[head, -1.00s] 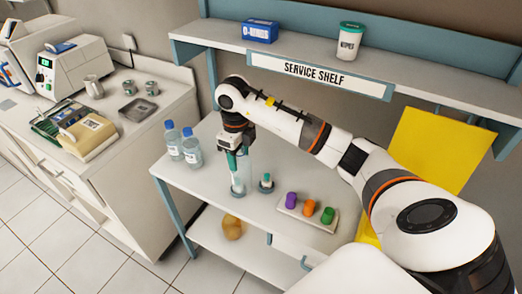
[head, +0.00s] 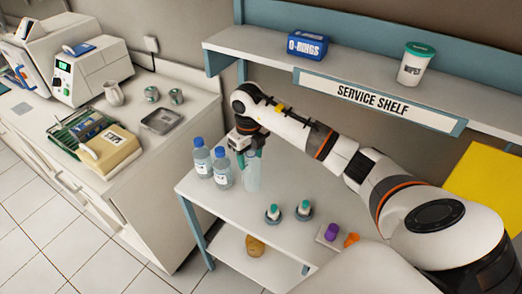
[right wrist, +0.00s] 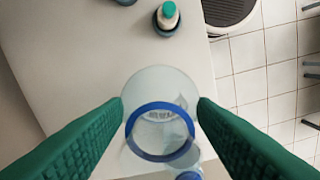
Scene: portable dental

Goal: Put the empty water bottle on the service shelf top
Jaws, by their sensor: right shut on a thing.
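The empty water bottle (head: 252,176) is clear and uncapped, and looks upright. My right gripper (head: 245,157) is shut on it, beside the capped bottles. In the right wrist view the green fingers of my right gripper (right wrist: 160,108) flank the bottle (right wrist: 160,152), whose blue neck ring faces the camera. I cannot tell how far its base is from the table. The service shelf top (head: 374,72) is the long white board above and behind, higher than the gripper in the picture. My left gripper is out of view.
A blue O-rings box (head: 307,45) and a green-lidded white tub (head: 416,65) stand on the shelf, with bare board between. Two capped bottles (head: 222,170) stand left of the gripper. Two teal-capped vials (head: 304,210) and purple and orange-capped items (head: 331,232) are on the table (head: 250,203).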

